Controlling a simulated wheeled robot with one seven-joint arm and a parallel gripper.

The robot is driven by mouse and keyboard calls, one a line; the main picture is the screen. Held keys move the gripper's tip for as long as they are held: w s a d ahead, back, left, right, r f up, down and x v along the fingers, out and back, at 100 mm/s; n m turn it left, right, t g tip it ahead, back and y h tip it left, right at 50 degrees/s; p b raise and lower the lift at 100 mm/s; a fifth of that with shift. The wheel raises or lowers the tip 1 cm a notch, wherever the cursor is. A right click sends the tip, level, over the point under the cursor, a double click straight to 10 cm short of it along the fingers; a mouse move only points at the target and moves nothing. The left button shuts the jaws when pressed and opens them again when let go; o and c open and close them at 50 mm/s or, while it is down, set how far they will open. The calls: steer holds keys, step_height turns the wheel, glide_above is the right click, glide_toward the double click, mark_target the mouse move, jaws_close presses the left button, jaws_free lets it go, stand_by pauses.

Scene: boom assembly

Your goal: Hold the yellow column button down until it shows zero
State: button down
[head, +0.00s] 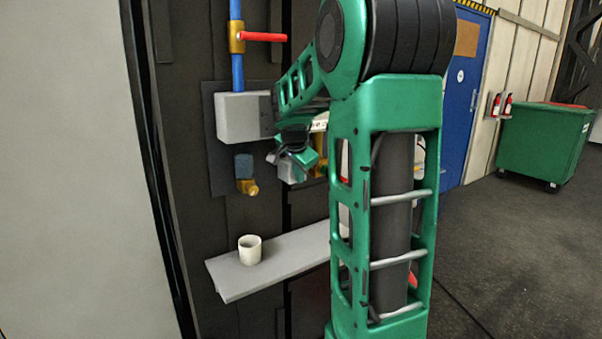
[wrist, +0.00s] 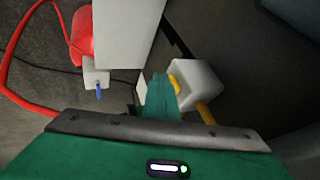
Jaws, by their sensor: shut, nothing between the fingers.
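My gripper (head: 285,158) is shut and empty, in front of the dark wall, below and right of a grey box (head: 243,117). In the wrist view its green fingers (wrist: 160,96) reach beside a pale block (wrist: 196,84) with a yellow part (wrist: 174,82) and a yellow rod (wrist: 207,115). The fingertips are very close to the yellow part; I cannot tell whether they touch it. A yellow piece (head: 319,169) also shows just right of my gripper in the head view, partly behind my arm. I cannot tell which yellow part is the column button, and no readout is legible.
A blue pipe (head: 237,70) with a red-handled valve (head: 263,37) runs above the grey box. A brass spout (head: 247,187) is left of my gripper. A white cup (head: 250,249) stands on a grey shelf (head: 290,262) below. A green bin (head: 545,145) is far right.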

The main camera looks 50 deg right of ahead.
steer(key=s+d+v, duration=0.1)
steer(key=s+v, duration=0.1)
steer(key=v, duration=1)
steer(key=shift+s, duration=0.5)
steer(key=shift+a+f, duration=0.1)
steer(key=shift+a, duration=0.05)
steer(key=s+a+f+n+g+y, duration=0.2)
steer(key=s+a+f+n, duration=0.4)
steer(key=s+a+f, duration=0.3)
steer(key=s+a+f+n+g+y, duration=0.2)
steer(key=s+a+f+n+y, duration=0.2)
steer(key=s+a+f+n, duration=0.3)
steer(key=s+a+f, duration=0.3)
steer(key=s+f, duration=0.1)
steer(key=s, duration=0.3)
steer(key=shift+f+g, duration=0.25)
steer(key=shift+g, duration=0.05)
steer(key=shift+s, duration=0.1)
steer(key=shift+w+f, duration=0.25)
steer(key=shift+w, duration=0.35)
